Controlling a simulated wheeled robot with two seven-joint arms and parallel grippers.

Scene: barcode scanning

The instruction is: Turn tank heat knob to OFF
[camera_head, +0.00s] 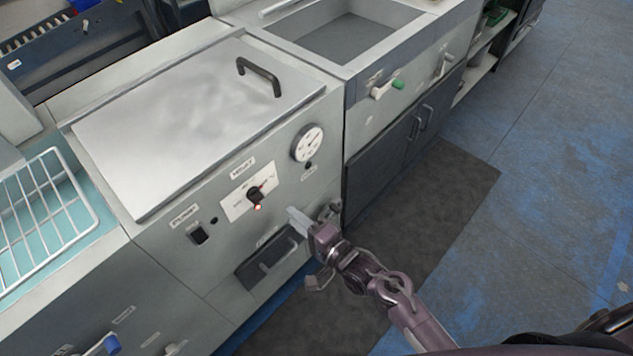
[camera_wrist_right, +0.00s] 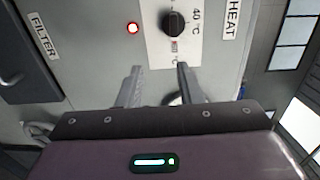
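The black heat knob (camera_head: 254,194) sits on a white dial plate (camera_head: 240,203) on the tank's front panel, with a red light lit just below it. In the right wrist view the knob (camera_wrist_right: 174,22) is beyond the fingertips, beside the HEAT label (camera_wrist_right: 232,19) and the red light (camera_wrist_right: 132,28). My right gripper (camera_head: 299,221) is in front of the panel, to the right of and below the knob. In the right wrist view its two fingers (camera_wrist_right: 160,72) are apart with nothing between them, and they are apart from the knob. My left gripper does not show.
The tank has a closed metal lid (camera_head: 190,125) with a black handle. A round gauge (camera_head: 307,143) is right of the knob, and a black switch (camera_head: 199,235) is left of it. A drawer-like panel (camera_head: 268,262) is below. A sink (camera_head: 345,35) stands at the upper right.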

